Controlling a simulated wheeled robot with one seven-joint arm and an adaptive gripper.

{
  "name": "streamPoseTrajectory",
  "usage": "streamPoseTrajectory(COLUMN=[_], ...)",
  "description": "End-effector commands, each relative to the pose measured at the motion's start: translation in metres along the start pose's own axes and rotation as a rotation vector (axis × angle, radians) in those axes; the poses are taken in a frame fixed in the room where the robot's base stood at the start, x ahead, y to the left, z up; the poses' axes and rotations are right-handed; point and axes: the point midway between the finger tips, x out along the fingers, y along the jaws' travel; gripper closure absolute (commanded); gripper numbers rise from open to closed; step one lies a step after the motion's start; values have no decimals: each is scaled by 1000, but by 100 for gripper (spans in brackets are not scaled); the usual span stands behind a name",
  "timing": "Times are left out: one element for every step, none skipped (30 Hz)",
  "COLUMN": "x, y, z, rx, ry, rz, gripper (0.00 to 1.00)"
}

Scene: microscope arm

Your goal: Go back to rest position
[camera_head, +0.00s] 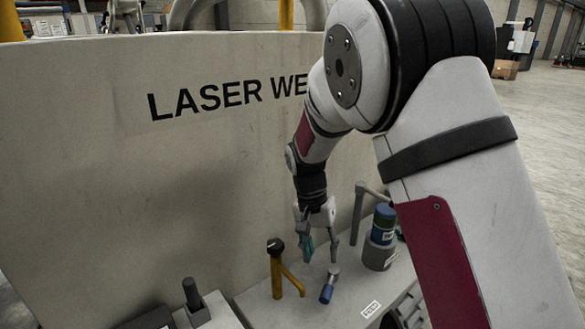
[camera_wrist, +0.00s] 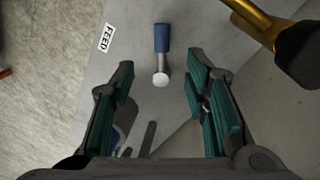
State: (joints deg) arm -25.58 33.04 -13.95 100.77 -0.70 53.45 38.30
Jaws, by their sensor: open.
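My gripper (camera_head: 320,246) is open above the grey bench top (camera_head: 262,306) in the head view. In the wrist view its two teal-padded fingers (camera_wrist: 160,98) stand wide apart with nothing between the pads. A small blue-handled piece with a metal shaft and round pale end (camera_wrist: 161,50) is seen beyond the fingertips, over the bench surface. It also shows in the head view (camera_head: 327,290), just below my gripper. Whether it lies on the bench or stands up from it, I cannot tell. My arm hides part of the panel and bench on the right.
A yellow fixture with a black knob (camera_head: 276,268) stands left of my gripper and shows close by in the wrist view (camera_wrist: 255,20). A grey-and-blue cylinder (camera_head: 382,235) stands to the right. A tall "LASER WE..." panel (camera_head: 120,200) rises behind. A "FEED" label (camera_wrist: 107,38) is on the bench.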

Motion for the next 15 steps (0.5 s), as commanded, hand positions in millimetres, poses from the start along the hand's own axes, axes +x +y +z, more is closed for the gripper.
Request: streamPoseTrajectory(x=[-14, -23, -35, -45, -55, -69, -78, -88, -99, -107, -115, -125, -133, -140, -148], y=[9, 15, 23, 31, 39, 50, 58, 66, 77, 85, 93, 104, 112, 120, 130], z=[2, 5, 9, 13, 17, 23, 28, 34, 41, 46, 52, 61, 67, 74, 82], rx=[-1, -7, -15, -23, -30, -42, -52, -62, -75, -85, -95, -109, -120, -130, -144], ry=[5, 6, 9, 12, 16, 22, 27, 32, 40, 47, 54, 64, 73, 82, 95], rz=[-18, -29, -46, -60, -74, -93, -107, -119, -136, -148, -159, -174, -185, -195, -207], gripper=[58, 58, 58, 58, 58, 58, 58, 58, 58, 58, 58, 58, 58, 58, 58])
